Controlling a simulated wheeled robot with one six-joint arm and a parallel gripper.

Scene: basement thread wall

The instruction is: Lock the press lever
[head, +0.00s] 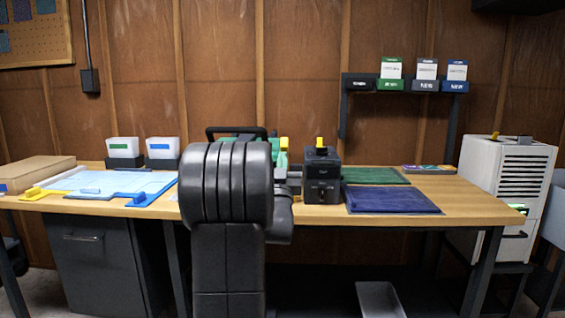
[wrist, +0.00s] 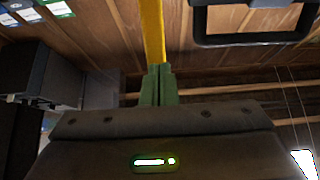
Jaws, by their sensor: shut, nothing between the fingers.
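A black loop handle (head: 236,130), which looks like the press lever, shows above a green body behind my arm in the head view. Most of the press is hidden by my arm. A black loop handle (wrist: 250,40) also shows at the upper right in the wrist view. My gripper (wrist: 157,70) has its dark green fingers shut and empty, left of that handle and apart from it in the picture. A yellow bar (wrist: 152,30) runs up from the fingertips to the picture edge; I cannot tell whether it touches them.
A black box with a yellow knob (head: 322,180) stands on the wooden bench right of my arm. Blue (head: 391,199) and green (head: 374,176) mats lie beside it. A blue board (head: 110,183) lies left. A card rack (head: 405,86) hangs on the wall.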

